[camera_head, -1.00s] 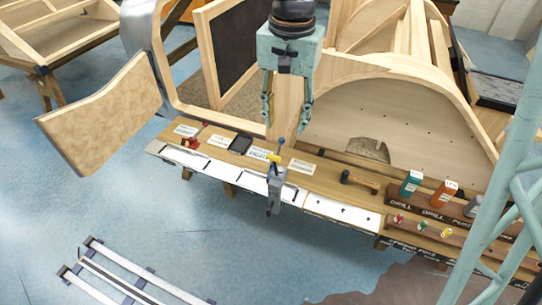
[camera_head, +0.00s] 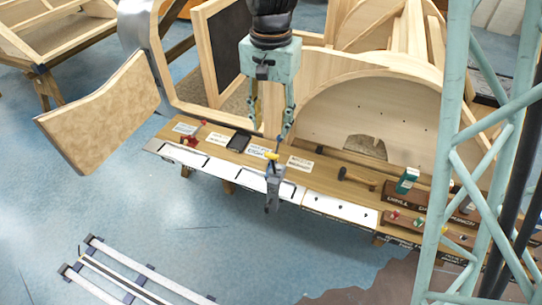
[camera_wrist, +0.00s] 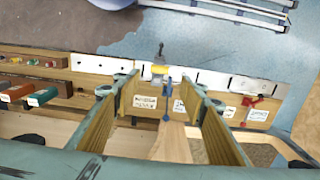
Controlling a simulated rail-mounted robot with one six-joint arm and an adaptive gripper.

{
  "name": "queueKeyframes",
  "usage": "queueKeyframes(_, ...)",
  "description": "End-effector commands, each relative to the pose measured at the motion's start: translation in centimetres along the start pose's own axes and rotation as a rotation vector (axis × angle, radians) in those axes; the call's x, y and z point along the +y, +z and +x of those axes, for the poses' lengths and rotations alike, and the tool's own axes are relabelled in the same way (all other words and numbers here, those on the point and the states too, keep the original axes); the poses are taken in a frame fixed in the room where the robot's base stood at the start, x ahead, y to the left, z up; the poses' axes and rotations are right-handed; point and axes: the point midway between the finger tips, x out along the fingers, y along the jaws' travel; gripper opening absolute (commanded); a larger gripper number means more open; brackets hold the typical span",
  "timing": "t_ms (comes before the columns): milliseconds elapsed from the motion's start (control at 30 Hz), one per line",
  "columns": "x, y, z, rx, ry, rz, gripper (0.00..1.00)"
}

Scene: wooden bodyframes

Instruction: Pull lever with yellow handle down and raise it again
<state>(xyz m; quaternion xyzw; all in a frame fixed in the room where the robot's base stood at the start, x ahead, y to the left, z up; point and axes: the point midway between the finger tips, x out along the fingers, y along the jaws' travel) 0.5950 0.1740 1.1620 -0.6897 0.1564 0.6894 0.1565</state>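The lever with the yellow handle (camera_head: 271,155) stands at the front edge of the workbench, with a grey body (camera_head: 272,188) hanging below it. In the wrist view the yellow handle (camera_wrist: 159,70) shows between and beyond my fingers. My gripper (camera_head: 270,131) is open, pointing down, and looks empty above the bench, slightly behind the lever. In the wrist view my two fingers (camera_wrist: 163,86) are spread wide. I cannot tell the exact height gap to the handle.
A wooden arch panel (camera_head: 400,120) rises behind.

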Motion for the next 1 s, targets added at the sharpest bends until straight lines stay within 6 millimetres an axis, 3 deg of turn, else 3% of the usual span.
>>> queueKeyframes(367, 0.1, 0.1, 2.7, -0.002, 0.002, 0.000, 0.39)
queueKeyframes(1000, 0.1, 0.1, 10.0, -0.002, 0.002, 0.000, 0.39)
